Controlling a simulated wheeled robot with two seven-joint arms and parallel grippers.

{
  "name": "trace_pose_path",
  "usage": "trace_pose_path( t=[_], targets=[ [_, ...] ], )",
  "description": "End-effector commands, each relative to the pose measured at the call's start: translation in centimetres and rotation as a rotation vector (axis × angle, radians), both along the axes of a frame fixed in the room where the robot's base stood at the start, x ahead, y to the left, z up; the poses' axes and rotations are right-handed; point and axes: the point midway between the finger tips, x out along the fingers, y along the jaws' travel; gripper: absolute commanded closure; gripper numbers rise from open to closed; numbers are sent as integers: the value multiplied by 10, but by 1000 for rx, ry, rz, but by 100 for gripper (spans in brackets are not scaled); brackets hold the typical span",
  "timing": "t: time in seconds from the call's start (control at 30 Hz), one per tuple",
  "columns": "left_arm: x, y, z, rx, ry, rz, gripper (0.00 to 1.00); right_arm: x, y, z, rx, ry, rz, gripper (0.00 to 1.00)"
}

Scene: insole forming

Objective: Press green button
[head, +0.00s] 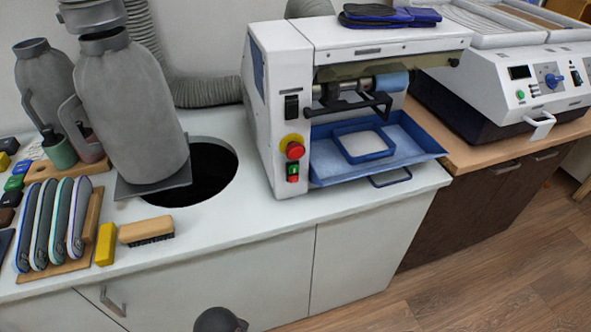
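A small green button (293,169) sits on the front of the white machine (270,120) in the middle of the head view. A red button (293,179) is directly below it, and a red emergency knob on a yellow base (294,150) is above it. Another green button (520,94) shows on the white machine with a blue dial (553,80) at the right. Neither of my grippers shows. A dark rounded shape (220,320) rises at the bottom edge; I cannot tell what it is. Nothing covers either green button.
A blue tray (425,148) juts from the middle machine, right of its buttons. Large grey canisters (135,120) and a round dark hole (212,175) are to the left. Insoles (57,215), a yellow block (106,244) and a brush (146,231) lie near the front left. The counter before the buttons is clear.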

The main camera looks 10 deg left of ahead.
Motion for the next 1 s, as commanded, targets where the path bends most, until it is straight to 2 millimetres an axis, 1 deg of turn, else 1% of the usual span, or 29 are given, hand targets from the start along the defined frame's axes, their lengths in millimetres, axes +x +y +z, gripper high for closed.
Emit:
trace_pose_path(
  t=[0.17, 0.2, 0.27, 0.3, 0.33, 0.37, 0.57, 0.83, 1.0],
  targets=[
    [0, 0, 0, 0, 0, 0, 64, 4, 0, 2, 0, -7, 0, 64],
    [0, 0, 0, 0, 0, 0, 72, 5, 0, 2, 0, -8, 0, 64],
    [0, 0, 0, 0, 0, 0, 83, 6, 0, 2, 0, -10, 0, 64],
    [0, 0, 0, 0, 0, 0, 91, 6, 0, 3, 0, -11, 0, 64],
    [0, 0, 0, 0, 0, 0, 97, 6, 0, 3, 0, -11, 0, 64],
    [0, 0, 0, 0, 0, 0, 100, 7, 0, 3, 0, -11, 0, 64],
    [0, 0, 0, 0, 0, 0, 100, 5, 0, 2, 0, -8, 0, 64],
    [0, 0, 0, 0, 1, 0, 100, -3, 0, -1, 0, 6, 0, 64],
    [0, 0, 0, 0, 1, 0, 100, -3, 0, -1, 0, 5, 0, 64]
  ],
)
